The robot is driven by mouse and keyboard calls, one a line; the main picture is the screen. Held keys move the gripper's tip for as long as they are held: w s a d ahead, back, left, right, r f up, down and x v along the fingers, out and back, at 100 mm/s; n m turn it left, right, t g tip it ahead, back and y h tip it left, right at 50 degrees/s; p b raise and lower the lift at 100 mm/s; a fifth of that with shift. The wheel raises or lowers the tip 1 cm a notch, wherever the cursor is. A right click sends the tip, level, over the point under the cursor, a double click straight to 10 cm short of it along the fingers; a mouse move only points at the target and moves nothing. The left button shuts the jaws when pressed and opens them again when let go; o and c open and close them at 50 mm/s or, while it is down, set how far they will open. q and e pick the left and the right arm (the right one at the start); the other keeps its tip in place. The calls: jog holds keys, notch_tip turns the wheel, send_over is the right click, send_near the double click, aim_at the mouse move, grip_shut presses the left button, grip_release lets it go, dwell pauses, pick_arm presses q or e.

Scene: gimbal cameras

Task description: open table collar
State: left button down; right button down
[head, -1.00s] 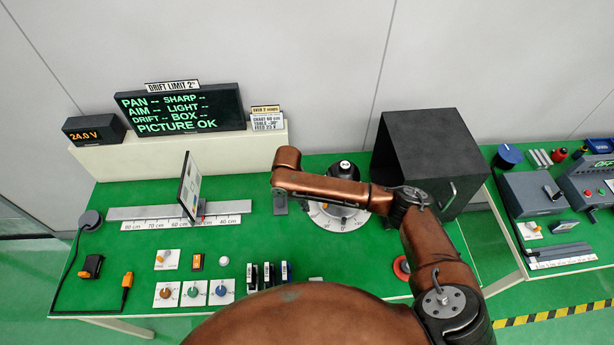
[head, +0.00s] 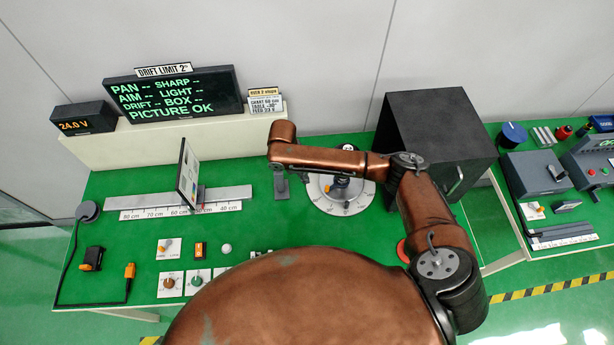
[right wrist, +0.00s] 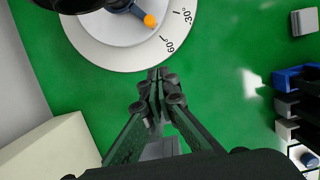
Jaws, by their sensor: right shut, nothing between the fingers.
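The round turntable (head: 322,198) has a white degree scale on its rim and stands on the green table, left of the black box. A dark collar with an orange-tipped lever (right wrist: 148,20) sits on it, partly cut off at the top of the right wrist view. My left gripper is in neither view.
A tilted chart board (head: 188,172) stands on a grey rail (head: 235,193) at the left. A cream ledge (head: 180,138) carries the display. Green table between gripper and nearby small items is clear.

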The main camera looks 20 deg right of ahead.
aim_at(331, 186)
jog(key=x, duration=0.7)
jog(key=shift+f, duration=0.15)
jog(key=d, duration=0.2)
jog(key=shift+s+d+r+p, duration=0.25)
jog(key=shift+s+d+p, duration=0.05)
jog(key=shift+p, duration=0.1)
jog(key=shift+s+d+f, duration=0.1)
jog(key=shift+s+d, duration=0.1)
jog(key=shift+d, duration=0.45)
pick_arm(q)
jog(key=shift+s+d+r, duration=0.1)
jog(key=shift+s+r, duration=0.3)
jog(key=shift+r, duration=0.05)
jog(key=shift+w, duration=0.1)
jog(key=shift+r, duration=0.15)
